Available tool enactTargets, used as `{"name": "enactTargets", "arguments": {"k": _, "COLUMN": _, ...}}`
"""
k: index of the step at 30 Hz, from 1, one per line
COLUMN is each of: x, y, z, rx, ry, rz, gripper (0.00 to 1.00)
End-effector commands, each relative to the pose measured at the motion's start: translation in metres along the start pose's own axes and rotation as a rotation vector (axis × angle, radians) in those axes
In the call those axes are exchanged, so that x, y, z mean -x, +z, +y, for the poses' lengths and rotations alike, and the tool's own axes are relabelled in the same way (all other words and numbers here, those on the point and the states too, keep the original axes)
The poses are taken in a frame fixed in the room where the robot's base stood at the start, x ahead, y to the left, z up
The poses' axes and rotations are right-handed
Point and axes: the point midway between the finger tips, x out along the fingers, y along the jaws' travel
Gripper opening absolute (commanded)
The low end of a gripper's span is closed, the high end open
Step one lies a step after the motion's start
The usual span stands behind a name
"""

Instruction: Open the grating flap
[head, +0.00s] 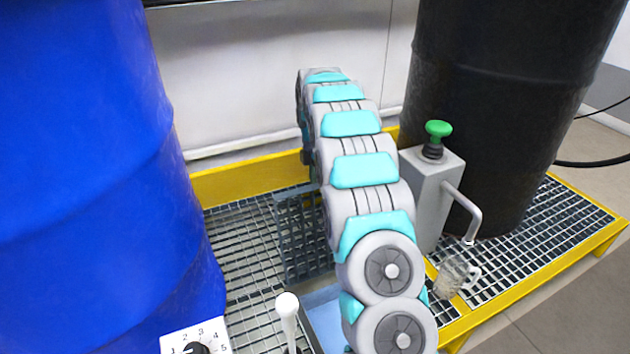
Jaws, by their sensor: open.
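The grating flap (297,238) is a blue-grey mesh panel in the middle of the platform, left of my arm. It stands steeply raised from the platform grating. In front of its lower edge is an opening with a light-blue inside (326,318). The flap's right side is hidden behind my arm. My arm reaches from the bottom of the head view to the back, where it bends down on its far left side. My gripper and its fingertips are hidden behind the arm links, so I cannot see whether they touch the flap.
A large blue drum (85,150) stands left and a black drum (500,110) right. A grey dispenser (432,190) with a green knob and a glass mug (455,277) are right of my arm. A white-tipped lever (288,305) and numbered dial (196,346) are in front.

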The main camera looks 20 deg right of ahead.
Motion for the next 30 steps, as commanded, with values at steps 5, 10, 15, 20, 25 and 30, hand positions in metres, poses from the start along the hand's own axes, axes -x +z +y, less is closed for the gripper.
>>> {"name": "enactTargets", "arguments": {"k": 5, "x": 0.001, "y": -0.006, "z": -0.021, "rx": 0.000, "ry": -0.001, "rz": 0.000, "gripper": 0.47}}
{"name": "enactTargets", "arguments": {"k": 10, "x": 0.001, "y": -0.011, "z": -0.041, "rx": 0.000, "ry": 0.001, "rz": 0.000, "gripper": 0.47}}
{"name": "enactTargets", "arguments": {"k": 15, "x": 0.002, "y": -0.016, "z": -0.061, "rx": 0.000, "ry": 0.001, "rz": 0.001, "gripper": 0.47}}
{"name": "enactTargets", "arguments": {"k": 20, "x": 0.001, "y": -0.019, "z": -0.073, "rx": 0.000, "ry": -0.002, "rz": 0.001, "gripper": 0.47}}
{"name": "enactTargets", "arguments": {"k": 25, "x": 0.002, "y": -0.020, "z": -0.077, "rx": 0.000, "ry": 0.002, "rz": 0.000, "gripper": 0.47}}
{"name": "enactTargets", "arguments": {"k": 30, "x": 0.002, "y": -0.020, "z": -0.077, "rx": 0.000, "ry": 0.002, "rz": 0.000, "gripper": 0.47}}
